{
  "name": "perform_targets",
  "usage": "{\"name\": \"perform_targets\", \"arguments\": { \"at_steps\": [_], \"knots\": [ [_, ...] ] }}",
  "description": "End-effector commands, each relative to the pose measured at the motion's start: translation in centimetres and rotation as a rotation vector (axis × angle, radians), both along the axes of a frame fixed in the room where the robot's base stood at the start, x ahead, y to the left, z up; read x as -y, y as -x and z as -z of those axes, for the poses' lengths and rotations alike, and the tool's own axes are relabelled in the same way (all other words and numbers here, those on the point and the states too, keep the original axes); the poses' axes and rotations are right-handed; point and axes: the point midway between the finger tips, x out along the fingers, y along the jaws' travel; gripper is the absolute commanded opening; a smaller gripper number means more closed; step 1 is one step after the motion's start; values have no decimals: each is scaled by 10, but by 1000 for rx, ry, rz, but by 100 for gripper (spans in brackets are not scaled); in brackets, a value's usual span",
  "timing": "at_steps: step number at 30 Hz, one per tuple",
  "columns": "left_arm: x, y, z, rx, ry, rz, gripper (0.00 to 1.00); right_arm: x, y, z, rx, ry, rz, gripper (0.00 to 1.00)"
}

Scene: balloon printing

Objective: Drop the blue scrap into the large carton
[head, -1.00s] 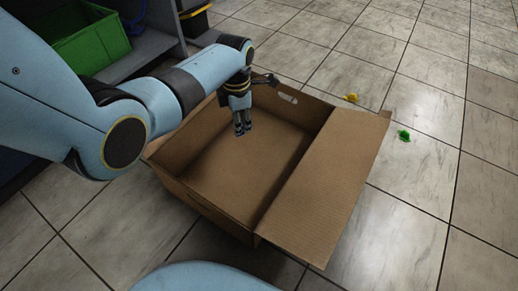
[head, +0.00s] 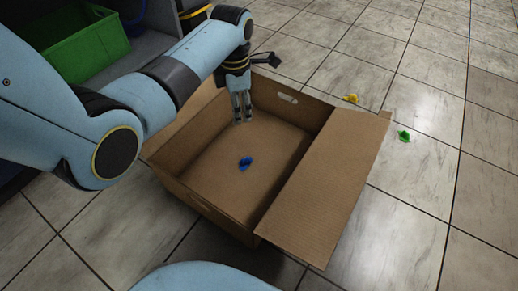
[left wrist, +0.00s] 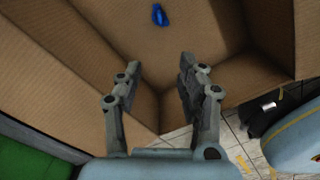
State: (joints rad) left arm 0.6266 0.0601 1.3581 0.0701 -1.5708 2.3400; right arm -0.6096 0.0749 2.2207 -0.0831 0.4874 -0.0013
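The blue scrap (head: 245,162) lies inside the large carton (head: 322,185), on or near its floor, apart from the gripper. It also shows in the left wrist view (left wrist: 159,15), beyond the fingers. The carton stands open on the floor with one wide flap folded out to the right. My left gripper (head: 242,118) hangs over the carton, pointing down. In the left wrist view the left gripper (left wrist: 157,82) has its two fingers spread with nothing between them. My right gripper is not in view.
A yellow scrap (head: 351,98) and a green scrap (head: 404,136) lie on the tiled floor right of the carton. A green crate (head: 88,48) sits on a grey shelf at the upper left. The floor at the right is mostly clear.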

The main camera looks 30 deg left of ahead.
Motion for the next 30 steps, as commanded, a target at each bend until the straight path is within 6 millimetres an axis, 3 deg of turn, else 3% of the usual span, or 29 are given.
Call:
{"name": "perform_targets", "arguments": {
  "at_steps": [6, 11, 26, 30],
  "knots": [
    [-1, -1, -44, 1, 1, 0, 39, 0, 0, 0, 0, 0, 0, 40],
    [-1, 0, -59, -1, 1, 0, 39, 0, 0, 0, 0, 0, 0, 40],
    [-1, 0, -62, -1, 1, 2, 39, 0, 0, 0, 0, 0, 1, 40],
    [-1, 4, -49, 58, -8, 89, 39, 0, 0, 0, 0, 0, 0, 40]
  ]
}}
